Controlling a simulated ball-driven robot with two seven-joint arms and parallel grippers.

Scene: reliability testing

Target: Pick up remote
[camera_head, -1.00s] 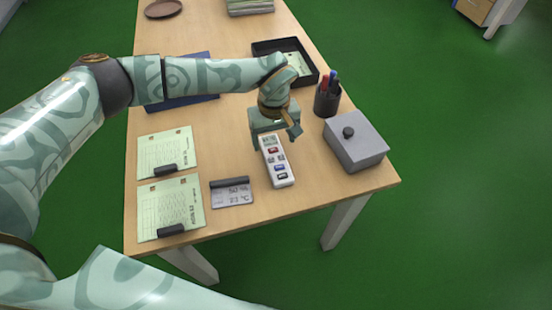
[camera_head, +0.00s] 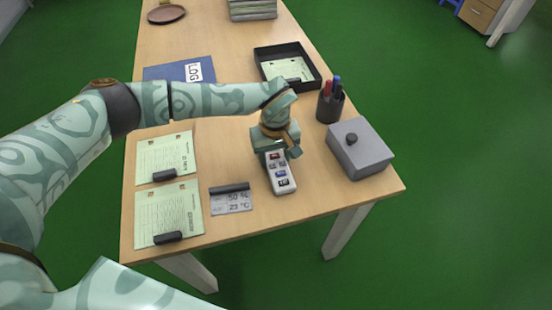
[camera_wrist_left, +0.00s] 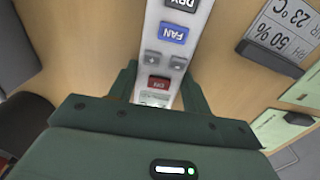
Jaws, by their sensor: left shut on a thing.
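The remote (camera_head: 281,181) is white with red, grey and blue buttons. It lies on, or just above, the wooden table near its front edge; I cannot tell which. My left gripper (camera_head: 274,155) is over its far end and shut on it, hiding that end. In the left wrist view the remote (camera_wrist_left: 172,45) runs between the two green fingers of the gripper (camera_wrist_left: 157,88), with its red button close to them. My right gripper is not in view.
A grey lidded box (camera_head: 362,155) and a pen cup (camera_head: 329,104) stand to the right. A black tray (camera_head: 313,82) is behind. A temperature display (camera_head: 231,198) and clipped sheets (camera_head: 168,215) lie left. A blue log book (camera_head: 165,73) lies beyond the arm.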

